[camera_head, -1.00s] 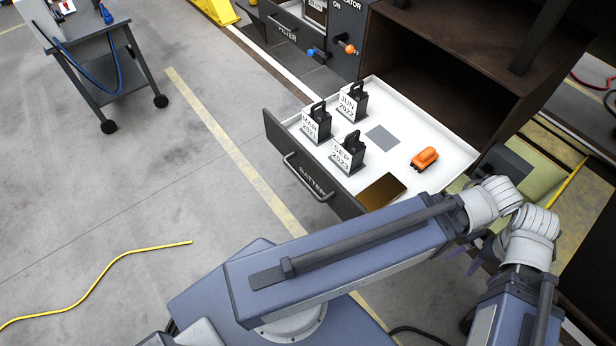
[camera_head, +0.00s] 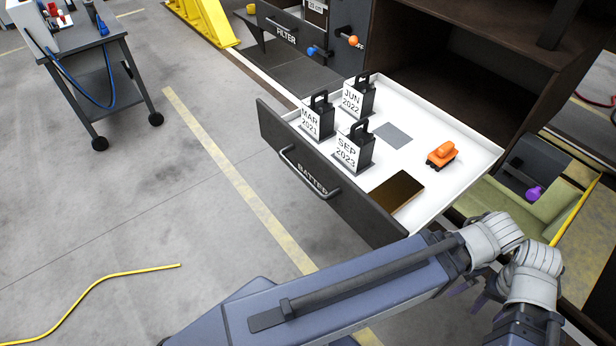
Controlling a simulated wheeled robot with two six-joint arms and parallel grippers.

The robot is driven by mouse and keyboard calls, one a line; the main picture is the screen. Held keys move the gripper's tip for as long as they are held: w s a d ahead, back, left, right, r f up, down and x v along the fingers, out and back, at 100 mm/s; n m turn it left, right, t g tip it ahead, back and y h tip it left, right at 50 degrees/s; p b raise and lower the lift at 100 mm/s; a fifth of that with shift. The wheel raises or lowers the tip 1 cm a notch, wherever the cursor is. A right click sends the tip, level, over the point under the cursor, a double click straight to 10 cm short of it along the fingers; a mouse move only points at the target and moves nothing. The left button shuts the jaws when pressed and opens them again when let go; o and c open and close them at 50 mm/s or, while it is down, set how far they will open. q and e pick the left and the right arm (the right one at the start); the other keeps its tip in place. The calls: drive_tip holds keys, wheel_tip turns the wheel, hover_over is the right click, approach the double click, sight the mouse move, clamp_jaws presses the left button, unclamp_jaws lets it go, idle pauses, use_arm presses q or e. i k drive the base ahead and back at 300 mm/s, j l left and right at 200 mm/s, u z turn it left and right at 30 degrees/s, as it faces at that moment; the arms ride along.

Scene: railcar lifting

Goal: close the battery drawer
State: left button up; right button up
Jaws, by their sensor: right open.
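The battery drawer (camera_head: 307,182) is pulled well out of the dark cabinet. Its dark front bears a lettered label and a bar handle (camera_head: 308,175), and its inside is white. My left forearm (camera_head: 350,290) crosses the lower picture in front of the drawer's near corner; its gripper is hidden. My right gripper (camera_head: 472,294) shows only as small purple finger parts below the wrists, right of and below the drawer front. It is open, and I see nothing held in it. It appears apart from the drawer.
In the drawer stand several black dated blocks (camera_head: 354,148), an orange item (camera_head: 442,154) and a brown plate (camera_head: 396,190). A greenish bin (camera_head: 500,203) lies right of it. A grey cart (camera_head: 100,75) stands upper left. A yellow cable (camera_head: 90,296) lies on open floor.

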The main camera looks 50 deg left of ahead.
sight(393, 199)
drive_tip(key=k, duration=0.3)
drive_tip(key=k+j+u, duration=0.3)
drive_tip(key=u, duration=0.15)
drive_tip(key=k+j+u, duration=0.2)
drive_tip(key=j+u, duration=0.3)
